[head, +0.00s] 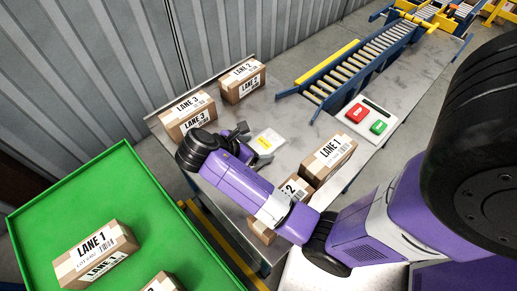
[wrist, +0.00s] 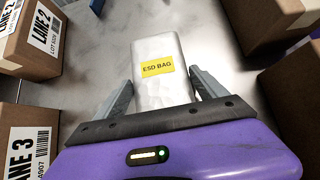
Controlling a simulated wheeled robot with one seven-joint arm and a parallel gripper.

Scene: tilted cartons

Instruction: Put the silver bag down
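The silver bag (wrist: 157,48) is a flat grey pouch with a yellow "ESD BAG" label. In the wrist view it lies between the two fingers of my gripper (wrist: 160,90), which close on its side edges. In the head view the bag (head: 266,141) shows just beyond my gripper (head: 246,142), over the grey metal table (head: 296,117). I cannot tell whether its underside touches the table or hangs slightly above it.
"LANE 3" (head: 187,113) and "LANE 2" (head: 242,80) cartons stand behind; a "LANE 1" carton (head: 330,158) and another "LANE 2" carton (head: 292,192) stand right. A button panel (head: 367,118) and roller conveyor (head: 352,71) are farther right. A green tray (head: 150,207) holds cartons.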

